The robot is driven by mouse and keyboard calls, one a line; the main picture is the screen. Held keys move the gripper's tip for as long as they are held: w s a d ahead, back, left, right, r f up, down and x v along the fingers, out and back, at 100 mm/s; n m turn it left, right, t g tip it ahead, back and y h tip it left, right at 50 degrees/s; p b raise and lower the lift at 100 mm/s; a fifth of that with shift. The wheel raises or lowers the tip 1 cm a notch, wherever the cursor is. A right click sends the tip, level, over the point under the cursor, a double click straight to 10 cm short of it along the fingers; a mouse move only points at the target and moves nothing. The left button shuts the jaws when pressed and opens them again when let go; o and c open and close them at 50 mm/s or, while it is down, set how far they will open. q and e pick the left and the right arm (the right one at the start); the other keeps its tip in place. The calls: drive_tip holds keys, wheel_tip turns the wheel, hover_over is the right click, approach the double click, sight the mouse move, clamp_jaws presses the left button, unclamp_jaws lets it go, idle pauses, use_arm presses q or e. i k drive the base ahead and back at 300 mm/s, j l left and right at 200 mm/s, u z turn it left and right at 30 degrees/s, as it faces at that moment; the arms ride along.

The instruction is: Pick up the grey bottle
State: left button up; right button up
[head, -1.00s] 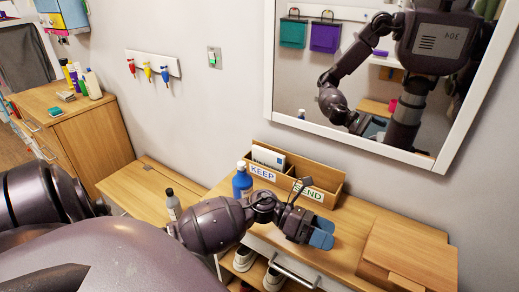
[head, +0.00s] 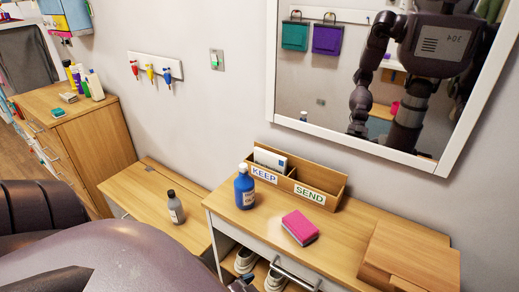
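The grey bottle (head: 176,208) has a dark cap and a pale label. It stands upright on the low wooden bench, left of the higher console. No gripper touches it. My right gripper is not in view.
On the console (head: 345,240) stand a blue bottle (head: 243,188), a pink block (head: 300,228) and a KEEP/SEND letter holder (head: 325,178). Shoes (head: 245,260) sit below. A wooden box (head: 410,250) is at right. The bench around the grey bottle is clear.

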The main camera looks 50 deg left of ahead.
sight(175, 209)
drive_tip(key=u, duration=2.25)
drive_tip(key=k+j, duration=0.1)
drive_tip(key=k, duration=0.15)
drive_tip(key=i+j+z, duration=0.3)
drive_tip(key=i+j, duration=0.4)
drive_tip(key=i+j+z, duration=0.1)
drive_tip(key=j, duration=0.35)
drive_tip(key=i+j+z, duration=0.1)
drive_tip(key=j, duration=0.35)
drive_tip(key=j+z, duration=0.15)
drive_tip(key=j, duration=0.65)
